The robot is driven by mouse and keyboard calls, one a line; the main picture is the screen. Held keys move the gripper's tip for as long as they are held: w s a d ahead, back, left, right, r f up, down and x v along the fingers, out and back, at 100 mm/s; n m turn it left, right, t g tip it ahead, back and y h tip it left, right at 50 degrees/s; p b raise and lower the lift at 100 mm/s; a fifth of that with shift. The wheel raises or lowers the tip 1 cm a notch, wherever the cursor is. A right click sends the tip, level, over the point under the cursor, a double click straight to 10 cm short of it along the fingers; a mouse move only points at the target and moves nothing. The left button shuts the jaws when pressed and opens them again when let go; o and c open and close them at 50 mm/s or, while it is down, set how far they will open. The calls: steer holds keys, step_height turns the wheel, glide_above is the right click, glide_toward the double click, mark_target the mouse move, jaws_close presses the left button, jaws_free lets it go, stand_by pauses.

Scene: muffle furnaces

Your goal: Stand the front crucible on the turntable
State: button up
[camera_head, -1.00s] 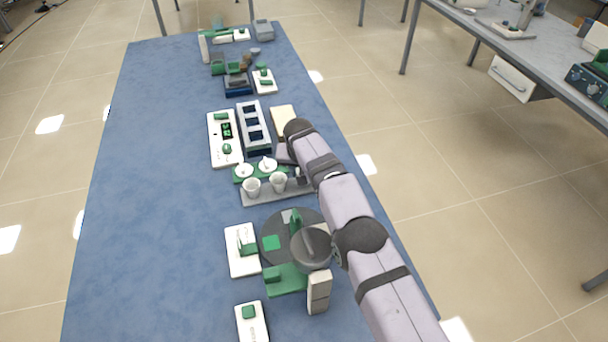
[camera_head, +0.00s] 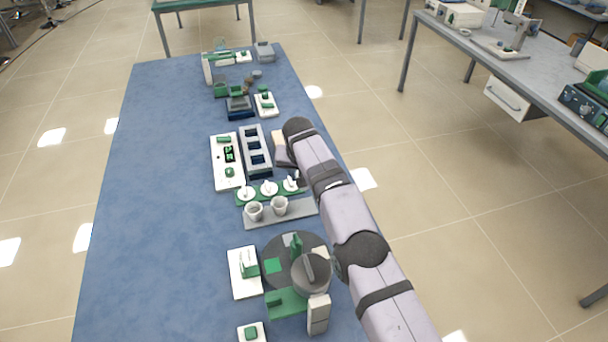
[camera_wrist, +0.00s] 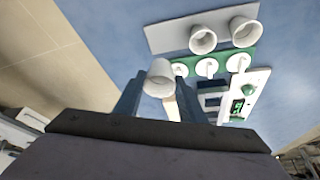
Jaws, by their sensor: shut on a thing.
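In the wrist view my gripper (camera_wrist: 160,92) is shut on a white crucible (camera_wrist: 160,76), held between its two blue fingertips. My gripper is apart from the turntable, on the tray's far side.
A green rack (camera_head: 257,195) with three white lids (camera_head: 269,188) borders the tray. A white panel with a display (camera_head: 226,165) and a grey slotted block (camera_head: 255,150) stand beyond it. A dark lidded pot (camera_head: 311,274) stands at the turntable's near right. The blue tabletop's left side is clear.

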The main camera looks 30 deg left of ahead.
steer(key=shift+s+a, duration=0.25)
steer(key=shift+s, duration=0.25)
steer(key=s+d+m+h+p, duration=0.2)
steer(key=s+m, duration=0.4)
steer(key=s, duration=1.6)
steer(key=shift+s+d+f+t+p, duration=0.3)
steer(key=shift+d+p, duration=0.15)
steer(key=shift+d, duration=0.25)
steer(key=shift+f, duration=0.1)
steer(key=shift+f+b, duration=1.25)
steer(key=shift+f, duration=1.55)
steer(key=shift+f+b, duration=0.55)
steer(key=shift+b, duration=0.1)
steer(key=o, duration=1.5)
